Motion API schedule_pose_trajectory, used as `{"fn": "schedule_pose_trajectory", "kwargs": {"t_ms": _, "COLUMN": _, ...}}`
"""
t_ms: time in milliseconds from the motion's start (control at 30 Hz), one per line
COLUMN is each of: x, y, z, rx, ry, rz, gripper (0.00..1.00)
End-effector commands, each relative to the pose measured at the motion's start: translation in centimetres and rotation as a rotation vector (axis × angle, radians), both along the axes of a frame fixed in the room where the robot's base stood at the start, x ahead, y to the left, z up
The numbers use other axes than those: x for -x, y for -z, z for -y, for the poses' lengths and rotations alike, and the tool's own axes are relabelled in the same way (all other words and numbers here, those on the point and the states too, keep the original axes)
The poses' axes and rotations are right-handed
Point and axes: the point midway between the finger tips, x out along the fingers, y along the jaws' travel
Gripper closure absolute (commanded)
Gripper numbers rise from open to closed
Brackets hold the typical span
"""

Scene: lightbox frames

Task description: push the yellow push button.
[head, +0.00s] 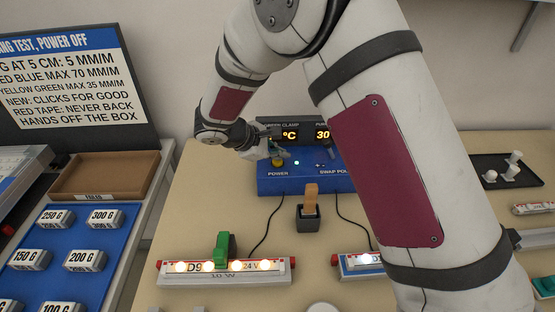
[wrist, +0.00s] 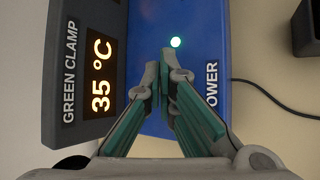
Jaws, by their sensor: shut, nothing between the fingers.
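The yellow push button (head: 278,163) sits at the left of the blue power box (head: 300,185), above the label POWER. In the head view it shows just below my gripper (head: 283,153), whose fingers partly cover it. In the wrist view my gripper (wrist: 165,68) is shut and empty, its fingertips together over the blue box face (wrist: 205,40). The button is hidden behind the fingers there. I cannot tell whether the fingers touch the button.
A dark display (head: 292,132) reading °C stands behind the box. A small dark holder (head: 308,221) with a wooden piece stands in front. Lamp bars (head: 225,278) with a green clamp (head: 226,247) lie nearer. Weights fill a blue tray (head: 60,245) at left.

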Motion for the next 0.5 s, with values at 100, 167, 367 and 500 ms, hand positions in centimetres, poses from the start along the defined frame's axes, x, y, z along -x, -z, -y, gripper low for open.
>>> {"fn": "schedule_pose_trajectory", "kwargs": {"t_ms": 100, "x": 0.0, "y": -0.3, "z": 0.0, "rx": 0.000, "ry": 0.000, "rz": 0.001, "gripper": 1.00}}
{"fn": "schedule_pose_trajectory", "kwargs": {"t_ms": 167, "x": 0.0, "y": -0.7, "z": 0.0, "rx": 0.000, "ry": 0.000, "rz": 0.001, "gripper": 1.00}}
{"fn": "schedule_pose_trajectory", "kwargs": {"t_ms": 367, "x": 0.1, "y": -2.6, "z": 0.0, "rx": -0.001, "ry": 0.001, "rz": 0.002, "gripper": 1.00}}
{"fn": "schedule_pose_trajectory", "kwargs": {"t_ms": 500, "x": 0.0, "y": -3.9, "z": 0.0, "rx": -0.001, "ry": 0.001, "rz": 0.002, "gripper": 1.00}}
